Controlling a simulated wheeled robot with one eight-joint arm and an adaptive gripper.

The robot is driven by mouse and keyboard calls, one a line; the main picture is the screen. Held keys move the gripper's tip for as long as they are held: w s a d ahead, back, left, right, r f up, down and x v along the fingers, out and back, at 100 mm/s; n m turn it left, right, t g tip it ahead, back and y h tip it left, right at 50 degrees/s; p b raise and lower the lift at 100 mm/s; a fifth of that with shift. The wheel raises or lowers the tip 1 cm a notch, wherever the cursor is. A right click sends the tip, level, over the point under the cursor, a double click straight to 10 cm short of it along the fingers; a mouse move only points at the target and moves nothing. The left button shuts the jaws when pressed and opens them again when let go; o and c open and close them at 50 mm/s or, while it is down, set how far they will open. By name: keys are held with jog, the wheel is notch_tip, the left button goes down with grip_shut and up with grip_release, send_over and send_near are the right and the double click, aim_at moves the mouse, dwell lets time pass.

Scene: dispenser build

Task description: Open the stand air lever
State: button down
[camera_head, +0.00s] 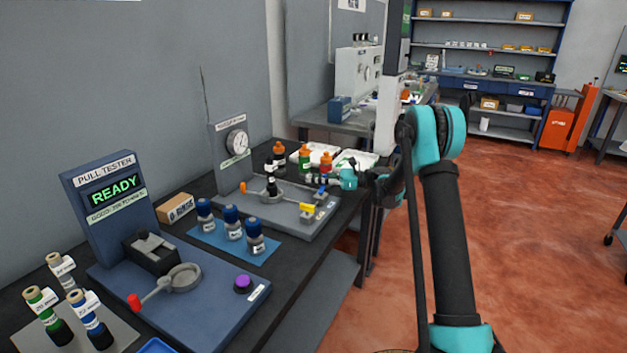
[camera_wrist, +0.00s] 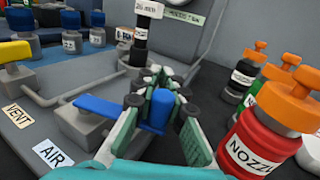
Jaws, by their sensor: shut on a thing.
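The stand (camera_head: 262,207) is a grey base with a dial gauge (camera_head: 236,142) on its back panel. Its air lever (camera_wrist: 100,106) is a blue bar on a grey valve block, beside the AIR label (camera_wrist: 53,153). The bar reaches toward my gripper and ends in an upright blue knob (camera_wrist: 160,106). My gripper (camera_wrist: 159,82) is shut on this knob, with a finger pad on each side. In the head view my gripper (camera_head: 322,180) reaches in from the right, low over the stand's right end. The yellow lever (camera_head: 306,207) stands by the VENT label (camera_wrist: 17,115).
A black-and-grey bottle (camera_head: 271,187) stands upright on the stand. Orange-capped bottles (camera_wrist: 270,125) stand close to my gripper's right side in the wrist view. Several blue-capped bottles (camera_head: 232,222) stand on a blue mat. The pull tester (camera_head: 112,190) is nearer, at left.

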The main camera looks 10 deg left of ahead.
jog(key=shift+w+d+m+t, duration=0.2)
jog(key=shift+d+m+t, duration=0.25)
jog(key=shift+m+t, duration=0.5)
jog(key=shift+w+d+m+t, duration=0.15)
jog(key=shift+d+m+t, duration=0.35)
jog(key=shift+t, duration=0.85)
jog(key=c, duration=1.7)
grip_release()
jog(key=d, duration=0.4)
jog(key=s+d, duration=0.1)
jog(key=d, duration=0.3)
jog(key=s+d, duration=0.1)
jog(key=d, duration=0.3)
